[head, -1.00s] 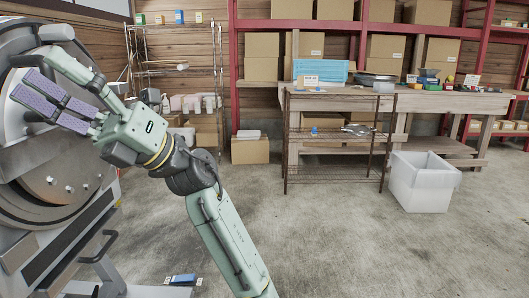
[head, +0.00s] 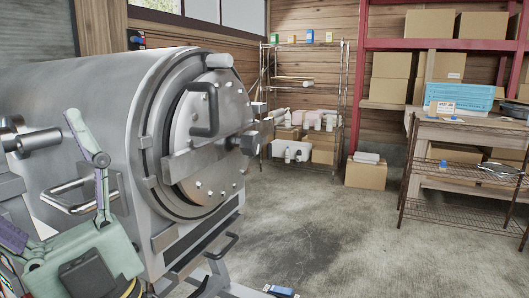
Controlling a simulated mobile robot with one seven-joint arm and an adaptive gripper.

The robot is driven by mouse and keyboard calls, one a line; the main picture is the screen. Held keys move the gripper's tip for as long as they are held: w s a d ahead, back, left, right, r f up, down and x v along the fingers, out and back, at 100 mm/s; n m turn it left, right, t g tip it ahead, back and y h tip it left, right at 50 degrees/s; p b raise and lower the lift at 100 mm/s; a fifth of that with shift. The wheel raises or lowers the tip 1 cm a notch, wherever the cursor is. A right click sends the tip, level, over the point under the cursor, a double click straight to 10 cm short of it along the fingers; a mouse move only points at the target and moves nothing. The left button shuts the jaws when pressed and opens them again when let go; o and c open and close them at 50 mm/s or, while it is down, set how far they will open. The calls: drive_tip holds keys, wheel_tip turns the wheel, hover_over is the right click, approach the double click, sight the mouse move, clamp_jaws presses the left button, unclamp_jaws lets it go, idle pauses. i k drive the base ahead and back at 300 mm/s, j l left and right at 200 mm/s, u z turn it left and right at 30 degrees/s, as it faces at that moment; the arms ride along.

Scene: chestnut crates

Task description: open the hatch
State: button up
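The hatch (head: 212,160) is a round metal door on the front of a big steel cylinder (head: 95,82). It has a dark grey looped handle (head: 213,112) at its upper part and a flat bar (head: 195,162) across its middle. The door sits against its ring; I cannot tell whether it is slightly ajar. My gripper (head: 38,178) is at the lower left, in front of the cylinder's side and apart from the hatch. Its fingers are spread wide with nothing seen between them; one is partly cut off by the left edge.
A curved handle (head: 222,248) sticks out below the hatch. A small blue object (head: 281,291) lies on the floor. A wire shelf (head: 303,92) stands behind, with a cardboard box (head: 366,173) beside it. A wire rack (head: 465,210) stands right. The floor between is open.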

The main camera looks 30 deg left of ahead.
sight(205, 160)
drive_tip(key=l+u, duration=0.45)
drive_tip(key=k+l+u, duration=0.1)
drive_tip(key=l+u, duration=0.2)
drive_tip(key=u, duration=0.15)
drive_tip(key=i+j+u, duration=0.1)
drive_tip(key=u, duration=0.2)
